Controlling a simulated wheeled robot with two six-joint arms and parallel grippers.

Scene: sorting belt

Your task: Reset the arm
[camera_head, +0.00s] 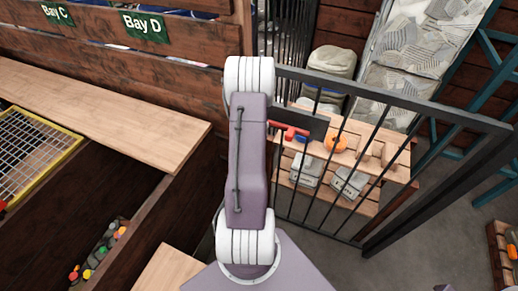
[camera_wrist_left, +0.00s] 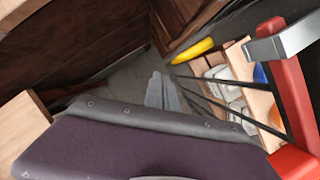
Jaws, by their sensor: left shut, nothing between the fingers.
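My left arm, with white joints and a purple link, stands up the middle of the head view. The gripper is shut and empty. Its fingertips are hard to make out. My right gripper is in neither view.
A black barred fence (camera_head: 400,95) stands right of the arm. Behind it a wooden shelf (camera_head: 395,172) holds grey items and an orange one (camera_head: 335,143). At left are a wooden ledge (camera_head: 120,110), a yellow-framed mesh (camera_head: 35,150) and a bin with coloured-top items (camera_head: 95,255).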

